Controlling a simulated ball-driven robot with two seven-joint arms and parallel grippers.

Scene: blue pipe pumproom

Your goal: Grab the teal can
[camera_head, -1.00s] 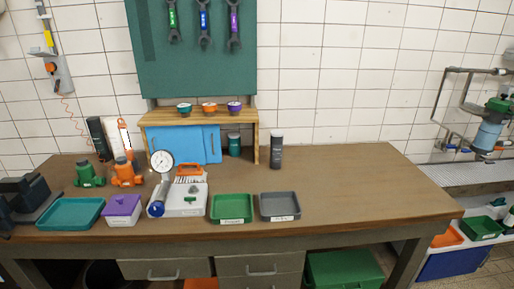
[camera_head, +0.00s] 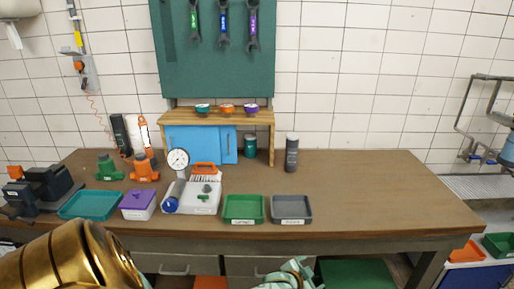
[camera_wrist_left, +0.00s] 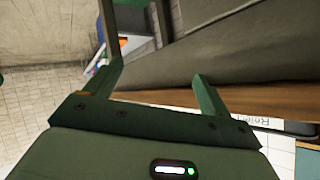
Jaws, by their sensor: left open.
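The teal can (camera_head: 250,146) stands upright under the right end of the wooden shelf, at the back of the workbench, just right of the blue cabinet doors. It looks small and has a dark lid. My left gripper (camera_head: 292,275) shows partly at the bottom edge of the head view, low in front of the bench and far from the can. In the left wrist view its two fingers (camera_wrist_left: 160,78) are spread with nothing between them. The can does not show in the left wrist view. My right gripper is not in view.
A dark grey canister (camera_head: 291,153) stands right of the shelf (camera_head: 215,117). A green tray (camera_head: 243,209), a grey tray (camera_head: 291,209) and a white box with a gauge (camera_head: 178,158) lie in front. The right part of the workbench (camera_head: 380,190) is clear.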

